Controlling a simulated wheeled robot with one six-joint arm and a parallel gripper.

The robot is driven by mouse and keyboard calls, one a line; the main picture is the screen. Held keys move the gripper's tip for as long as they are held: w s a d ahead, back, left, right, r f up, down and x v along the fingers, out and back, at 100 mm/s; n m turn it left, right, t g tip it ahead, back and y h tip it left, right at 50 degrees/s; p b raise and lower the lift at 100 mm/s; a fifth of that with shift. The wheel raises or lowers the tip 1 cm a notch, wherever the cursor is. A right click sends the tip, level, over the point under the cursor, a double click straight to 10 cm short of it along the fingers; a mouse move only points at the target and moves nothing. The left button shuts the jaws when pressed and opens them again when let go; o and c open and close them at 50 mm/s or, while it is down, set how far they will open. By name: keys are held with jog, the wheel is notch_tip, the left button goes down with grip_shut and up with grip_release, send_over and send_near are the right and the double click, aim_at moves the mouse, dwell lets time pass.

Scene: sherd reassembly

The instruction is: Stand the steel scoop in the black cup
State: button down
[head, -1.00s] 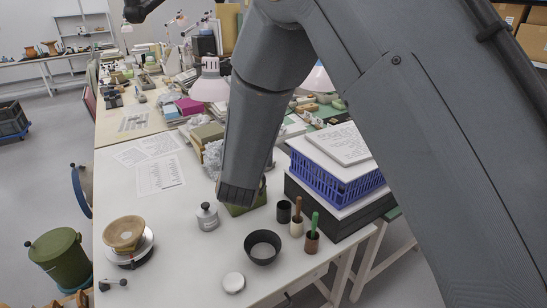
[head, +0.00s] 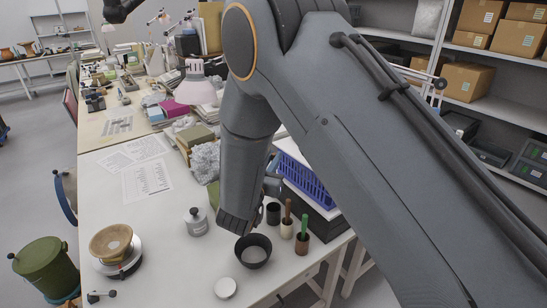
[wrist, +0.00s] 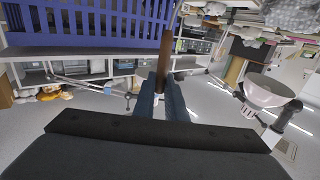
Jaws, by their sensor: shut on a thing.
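The black cup (head: 273,214) stands upright on the white table in the head view, left of a pale cup with a brown handle in it. No tool shows standing in the black cup. In the wrist view, my gripper (wrist: 168,100) has its blue-grey fingers closed together around a slim thing with a brown handle (wrist: 181,42), which I take for the steel scoop. In the head view my forearm hides most of the gripper and the held scoop; a bluish part shows behind the arm, above the black cup.
A pale cup (head: 287,229) and a brown cup (head: 302,246) with a green handle stand right of the black cup. A black bowl (head: 253,251), white lid (head: 225,288) and grey canister (head: 196,222) are near. A blue crate (head: 308,178) stands behind, right.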

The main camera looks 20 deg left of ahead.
jog(key=shift+f+b, duration=2.95)
jog(key=shift+f, duration=2.3)
jog(key=c, duration=1.7)
grip_release()
jog(key=s, duration=0.2)
jog(key=s+b, duration=0.1)
jog(key=s, duration=0.2)
jog(key=s+b, duration=0.1)
jog(key=s, duration=0.1)
jog(key=shift+s+a, duration=0.3)
jog(key=shift+s, duration=0.05)
